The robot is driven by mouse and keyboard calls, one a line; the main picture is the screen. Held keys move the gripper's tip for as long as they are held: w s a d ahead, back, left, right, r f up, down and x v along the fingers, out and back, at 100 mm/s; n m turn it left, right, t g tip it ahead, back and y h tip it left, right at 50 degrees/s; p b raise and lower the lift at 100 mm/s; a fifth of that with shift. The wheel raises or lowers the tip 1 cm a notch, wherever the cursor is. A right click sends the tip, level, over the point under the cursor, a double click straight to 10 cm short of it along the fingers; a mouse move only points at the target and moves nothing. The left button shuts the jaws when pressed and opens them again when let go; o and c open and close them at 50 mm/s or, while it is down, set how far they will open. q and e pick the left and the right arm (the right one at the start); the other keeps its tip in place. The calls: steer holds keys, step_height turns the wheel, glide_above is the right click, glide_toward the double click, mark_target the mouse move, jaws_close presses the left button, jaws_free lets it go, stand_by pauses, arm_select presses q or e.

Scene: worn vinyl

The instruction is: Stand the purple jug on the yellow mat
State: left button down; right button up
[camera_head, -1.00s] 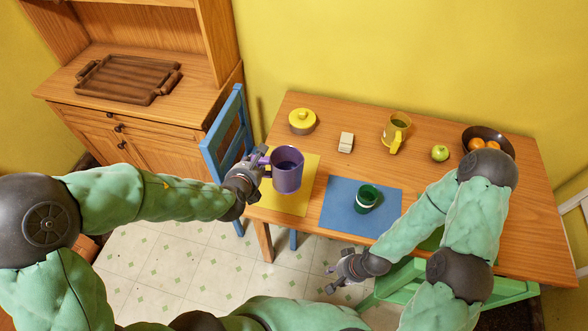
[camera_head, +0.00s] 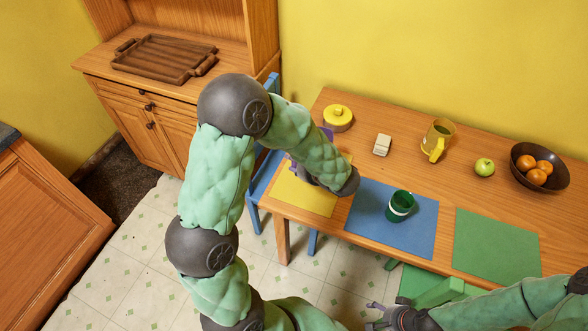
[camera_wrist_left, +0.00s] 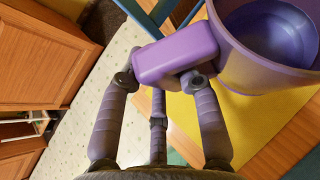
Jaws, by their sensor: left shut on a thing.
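The purple jug (camera_wrist_left: 232,62) fills the upper right of the left wrist view, its open mouth in sight. Its blocky handle (camera_wrist_left: 176,52) lies between the fingers of my left gripper (camera_wrist_left: 160,82), which is shut on it. In the head view my left forearm hides most of the jug; only a purple sliver (camera_head: 328,133) shows. The yellow mat (camera_head: 303,196) lies at the table's left end, partly covered by that arm. The jug is over or at the mat; I cannot tell whether its base touches. My right gripper (camera_head: 374,318) is open and empty, low in front of the table.
A green cup (camera_head: 400,205) stands on the blue mat (camera_head: 380,228), right of the yellow one. A blue chair (camera_head: 258,190) is at the table's left end.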

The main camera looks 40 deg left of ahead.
arm_select(q)
steer(key=shift+s+a+f+n+g, duration=0.15)
steer(key=shift+s+n+g, duration=0.15)
steer(key=shift+s, duration=0.05)
steer(key=shift+f, duration=0.1)
steer(key=b, duration=0.5)
glide_above(294, 190)
steer(key=shift+w+a+f, duration=0.1)
steer(key=shift+w+f, duration=0.05)
steer(key=shift+f, duration=2.7)
steer(key=shift+f, duration=0.55)
steer(key=c, duration=0.8)
jaws_free()
steer(key=p+v, duration=0.4)
steer(key=v, duration=0.4)
stand_by(1.0)
